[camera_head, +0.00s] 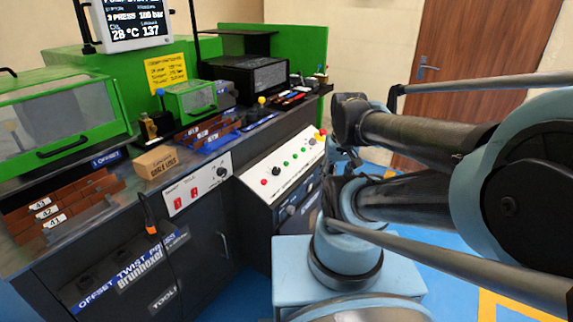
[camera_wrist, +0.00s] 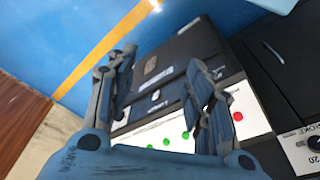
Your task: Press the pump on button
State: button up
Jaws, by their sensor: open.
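A white sloped control panel (camera_head: 284,168) on the bender's front carries a row of several green buttons (camera_head: 295,156), with red buttons and a black knob. The labels are too small to read, so I cannot tell which button is pump on. In the wrist view green buttons (camera_wrist: 166,141) show low between my fingers, and a red button (camera_wrist: 237,116) shows just right of the right finger. My gripper (camera_wrist: 160,62) is open and empty, above the panel's area and apart from the buttons. In the head view my arm hides part of the gripper, right of the panel.
A yellow emergency stop (camera_head: 320,135) with a red top stands at the panel's right end. A second white panel (camera_head: 196,184) with red switches is to the left. A black front with drawers lies below the buttons. Blue floor is open at the right.

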grip_shut()
dwell(1.1)
